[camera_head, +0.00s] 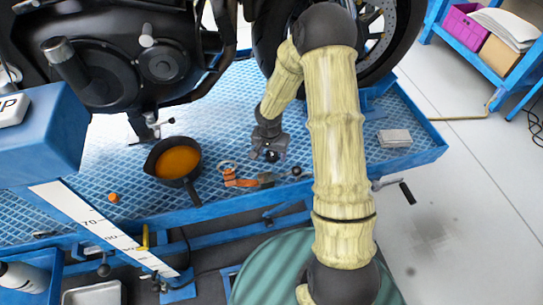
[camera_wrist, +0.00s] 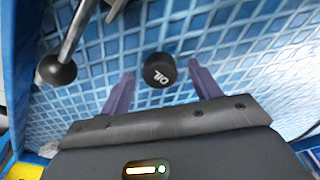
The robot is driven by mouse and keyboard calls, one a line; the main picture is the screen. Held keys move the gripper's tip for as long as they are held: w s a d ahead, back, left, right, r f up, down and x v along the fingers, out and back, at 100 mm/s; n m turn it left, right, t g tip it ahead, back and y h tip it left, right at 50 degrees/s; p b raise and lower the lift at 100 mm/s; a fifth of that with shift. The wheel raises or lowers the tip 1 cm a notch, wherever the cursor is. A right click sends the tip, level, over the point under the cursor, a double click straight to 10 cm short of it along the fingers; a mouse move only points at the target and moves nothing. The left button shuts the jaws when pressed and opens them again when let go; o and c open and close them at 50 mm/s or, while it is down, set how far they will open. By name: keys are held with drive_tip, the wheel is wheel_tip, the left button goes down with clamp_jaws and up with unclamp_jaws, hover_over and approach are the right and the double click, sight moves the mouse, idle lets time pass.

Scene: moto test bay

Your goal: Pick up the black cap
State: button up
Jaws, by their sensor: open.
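The black cap (camera_wrist: 160,70) is a short round piece with white "OIL" lettering on top. In the wrist view it sits on the blue ribbed platform, between and slightly beyond my two purple fingertips. My gripper (camera_wrist: 163,84) is open, with a visible gap between each finger and the cap. In the head view my gripper (camera_head: 268,151) is low over the platform beneath the motorcycle. A dark round shape (camera_head: 271,156) at its fingers there looks like the cap, partly hidden by the gripper.
A metal rod with a black ball end (camera_wrist: 57,70) lies left of the fingers in the wrist view. In the head view, a black pan of amber liquid (camera_head: 178,162), an orange tool (camera_head: 240,180) and a grey block (camera_head: 394,138) rest on the blue platform (camera_head: 340,160).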

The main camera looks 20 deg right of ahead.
sight(272, 154)
drive_tip(key=c, duration=1)
wheel_tip(272, 154, up, 10)
drive_tip(key=p, duration=0.3)
drive_tip(key=shift+p, duration=0.3)
drive_tip(key=shift+f, duration=0.1)
drive_tip(key=f+n, duration=0.1)
drive_tip(key=n, duration=0.2)
drive_tip(key=shift+f, duration=0.2)
drive_tip(key=n, duration=0.1)
drive_tip(key=f+n, duration=0.1)
drive_tip(key=n, duration=0.1)
drive_tip(key=shift+w+f+n+y, duration=0.15)
drive_tip(key=shift+f+n+y, duration=0.1)
drive_tip(key=shift+n+y, duration=0.15)
